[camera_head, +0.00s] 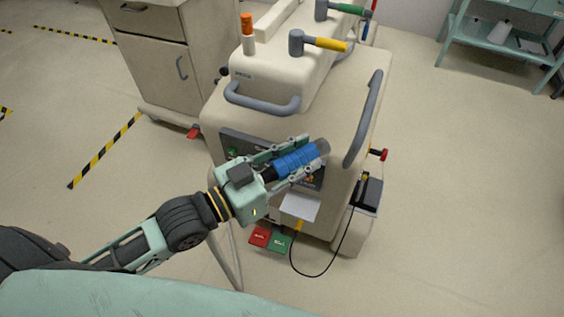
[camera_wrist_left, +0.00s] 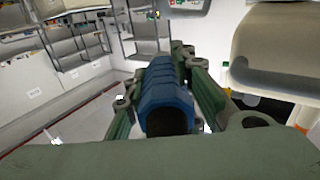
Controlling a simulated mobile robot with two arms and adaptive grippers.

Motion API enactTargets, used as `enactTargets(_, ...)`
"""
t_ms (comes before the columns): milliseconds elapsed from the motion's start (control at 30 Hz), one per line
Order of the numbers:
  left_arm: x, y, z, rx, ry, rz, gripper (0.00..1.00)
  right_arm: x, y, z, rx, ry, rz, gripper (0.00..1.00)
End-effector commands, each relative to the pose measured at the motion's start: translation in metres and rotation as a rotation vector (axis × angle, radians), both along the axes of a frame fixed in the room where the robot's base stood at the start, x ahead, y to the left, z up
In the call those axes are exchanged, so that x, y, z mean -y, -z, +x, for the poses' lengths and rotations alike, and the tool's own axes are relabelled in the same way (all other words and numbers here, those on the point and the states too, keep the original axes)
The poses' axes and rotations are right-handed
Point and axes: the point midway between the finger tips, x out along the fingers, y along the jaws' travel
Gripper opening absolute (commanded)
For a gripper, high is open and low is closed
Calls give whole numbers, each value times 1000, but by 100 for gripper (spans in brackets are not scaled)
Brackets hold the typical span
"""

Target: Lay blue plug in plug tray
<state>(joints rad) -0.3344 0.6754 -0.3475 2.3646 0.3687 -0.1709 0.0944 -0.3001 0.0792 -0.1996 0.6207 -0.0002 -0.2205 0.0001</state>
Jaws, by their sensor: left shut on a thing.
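The blue plug (camera_head: 296,160) is a ribbed cylinder with a grey end, held in my left gripper (camera_head: 295,158) in front of the beige cart's panel. The left gripper's green fingers lie along both sides of the plug and are shut on it. In the left wrist view the plug (camera_wrist_left: 165,95) sits between the fingers, with its dark near end toward the camera. I cannot make out the plug tray for certain. My right gripper is not in view.
Red and green pedals (camera_head: 270,239) lie on the floor. A cabinet (camera_head: 160,60) stands behind left. A teal shelf (camera_head: 500,45) stands far right, with open floor before it.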

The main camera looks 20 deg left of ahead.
Motion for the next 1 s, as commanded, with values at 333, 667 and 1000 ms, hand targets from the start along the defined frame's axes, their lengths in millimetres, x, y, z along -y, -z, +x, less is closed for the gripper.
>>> enactTargets(333,28,-11,14,8,181,1,0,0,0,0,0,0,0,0)
enactTargets(667,47,-16,22,7,298,-1,0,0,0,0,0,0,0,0)
enactTargets(1000,62,-20,28,8,390,-5,0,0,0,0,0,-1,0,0)
